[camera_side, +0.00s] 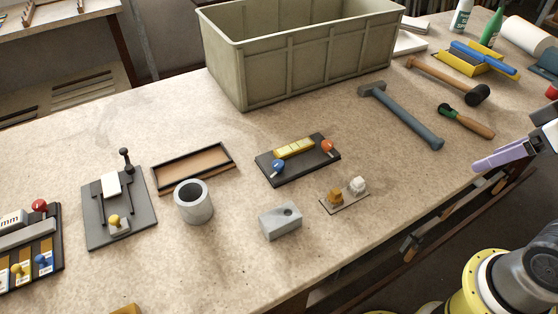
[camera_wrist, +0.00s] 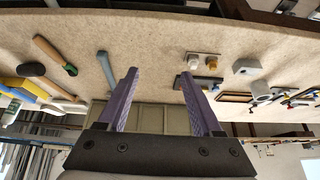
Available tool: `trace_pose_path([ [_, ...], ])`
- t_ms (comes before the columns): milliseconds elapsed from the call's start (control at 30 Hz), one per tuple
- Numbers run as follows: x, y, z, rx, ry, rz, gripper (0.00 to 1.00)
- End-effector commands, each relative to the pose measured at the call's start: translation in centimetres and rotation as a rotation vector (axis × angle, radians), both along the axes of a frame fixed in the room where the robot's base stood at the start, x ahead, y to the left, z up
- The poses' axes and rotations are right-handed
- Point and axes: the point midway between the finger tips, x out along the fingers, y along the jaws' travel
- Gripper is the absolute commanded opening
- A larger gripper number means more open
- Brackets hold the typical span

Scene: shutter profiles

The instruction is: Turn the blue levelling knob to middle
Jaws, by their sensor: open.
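The blue levelling knob (camera_side: 278,168) stands at the front left of a dark plate (camera_side: 300,167) near the middle of the bench. A yellow level bar (camera_side: 294,148) lies along the plate, with an orange-red knob (camera_side: 327,147) at its right end. The knob's pointing direction is too small to tell. My gripper (camera_wrist: 158,73) is open and empty, with two purple fingers apart in the wrist view. In the side view its purple finger (camera_side: 500,158) shows at the right edge, well away from the plate. In the wrist view the right finger partly hides the plate.
A large green crate (camera_side: 300,60) stands behind the plate. A grey block (camera_side: 281,221) and a small card with amber and white pieces (camera_side: 345,201) lie in front. A blue-handled hammer (camera_side: 405,117) lies to the right. Another blue knob (camera_side: 43,261) is on the far-left panel.

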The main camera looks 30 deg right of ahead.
Motion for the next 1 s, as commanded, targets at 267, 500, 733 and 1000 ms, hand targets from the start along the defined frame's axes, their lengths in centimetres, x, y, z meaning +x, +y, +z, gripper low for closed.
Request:
trace_pose_path([
  [267, 2.0, 0.2, 5.0, 0.126, 0.005, -0.228, 0.67],
  [500, 8.4, 2.0, 10.5, 0.217, 0.075, -0.373, 0.67],
  [733, 16.3, 5.7, 12.7, 0.260, 0.175, -0.464, 0.67],
  [1000, 24.9, 12.3, 10.3, 0.246, 0.296, -0.509, 0.67],
])
